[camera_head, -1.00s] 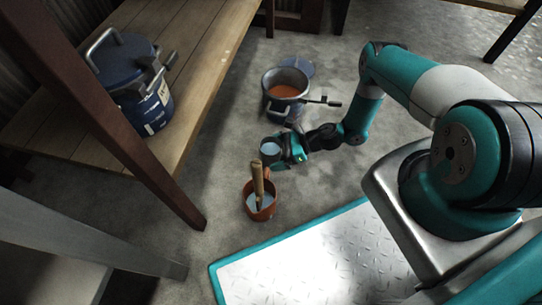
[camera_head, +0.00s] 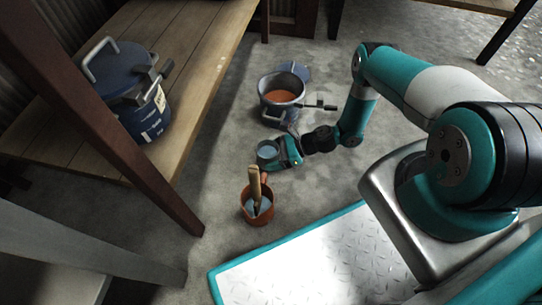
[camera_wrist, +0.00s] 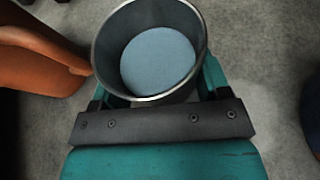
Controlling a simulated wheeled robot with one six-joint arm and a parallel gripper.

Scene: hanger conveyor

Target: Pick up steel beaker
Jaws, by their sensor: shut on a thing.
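The steel beaker (camera_head: 267,152) is a small grey metal cup with pale blue-grey contents or a pale bottom. It shows large in the wrist view (camera_wrist: 152,52), mouth toward the camera. My gripper (camera_head: 277,157) is shut on the beaker, its teal jaws on either side of it. In the wrist view the gripper (camera_wrist: 155,92) has a dark crossbar below the cup's rim. Whether the beaker's base touches the floor cannot be told.
An orange-brown pot (camera_head: 257,209) with a wooden-handled tool stands just in front of the beaker. A grey pot with orange contents (camera_head: 282,95) stands behind it. A blue lidded pot (camera_head: 137,104) sits on the wooden bench (camera_head: 205,60) at left. Grey floor lies open right of the beaker.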

